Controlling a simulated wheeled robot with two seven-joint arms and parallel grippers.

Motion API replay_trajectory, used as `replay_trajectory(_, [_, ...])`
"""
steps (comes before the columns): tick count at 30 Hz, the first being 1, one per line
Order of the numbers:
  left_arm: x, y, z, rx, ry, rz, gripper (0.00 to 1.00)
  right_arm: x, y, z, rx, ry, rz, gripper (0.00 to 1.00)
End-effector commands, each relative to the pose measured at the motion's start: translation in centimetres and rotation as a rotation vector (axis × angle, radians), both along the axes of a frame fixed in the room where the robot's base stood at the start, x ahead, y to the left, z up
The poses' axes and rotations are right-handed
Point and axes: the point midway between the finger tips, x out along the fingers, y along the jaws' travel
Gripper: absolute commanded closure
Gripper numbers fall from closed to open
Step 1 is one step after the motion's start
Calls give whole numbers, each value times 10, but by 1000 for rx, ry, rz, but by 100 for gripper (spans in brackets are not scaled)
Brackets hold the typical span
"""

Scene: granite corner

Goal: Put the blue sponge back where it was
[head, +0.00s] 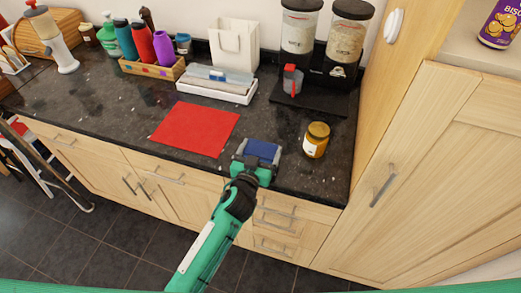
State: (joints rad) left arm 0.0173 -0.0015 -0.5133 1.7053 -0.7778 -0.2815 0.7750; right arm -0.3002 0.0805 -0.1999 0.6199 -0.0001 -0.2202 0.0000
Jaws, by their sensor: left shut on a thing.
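The blue sponge (262,150) is between the fingers of my left gripper (258,155), at the front edge of the dark granite counter. My left gripper is shut on it. The green arm comes up from the bottom of the head view. Whether the sponge touches the counter or is held just above it, I cannot tell. A red mat (195,129) lies flat on the counter to the left of the gripper, with nothing on it. My right gripper is not in view.
A yellow-brown jar (316,140) stands close to the right of the sponge. Behind are a white tray (217,91), a white bag-like holder (234,47), a wooden box of bottles (151,73) and two dispensers (298,27) on a black base. A tall wooden cabinet (420,170) bounds the right.

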Motion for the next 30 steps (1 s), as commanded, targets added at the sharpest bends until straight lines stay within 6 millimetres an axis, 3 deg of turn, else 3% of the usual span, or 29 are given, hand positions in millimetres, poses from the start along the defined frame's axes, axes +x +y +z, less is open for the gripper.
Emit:
replay_trajectory(1, [0, 0, -4, -2, 1, 0, 43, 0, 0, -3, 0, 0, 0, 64])
replay_trajectory(2, [0, 0, -2, -1, 0, 0, 8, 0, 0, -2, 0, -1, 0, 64])
replay_trajectory(3, [0, 0, -1, -1, 0, 0, 1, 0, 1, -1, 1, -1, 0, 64])
replay_trajectory(14, [-3, 1, 1, 0, 1, 0, 0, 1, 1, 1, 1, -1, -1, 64])
replay_trajectory(30, [-93, 30, 4, -1, 1, 1, 0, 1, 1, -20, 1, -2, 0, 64])
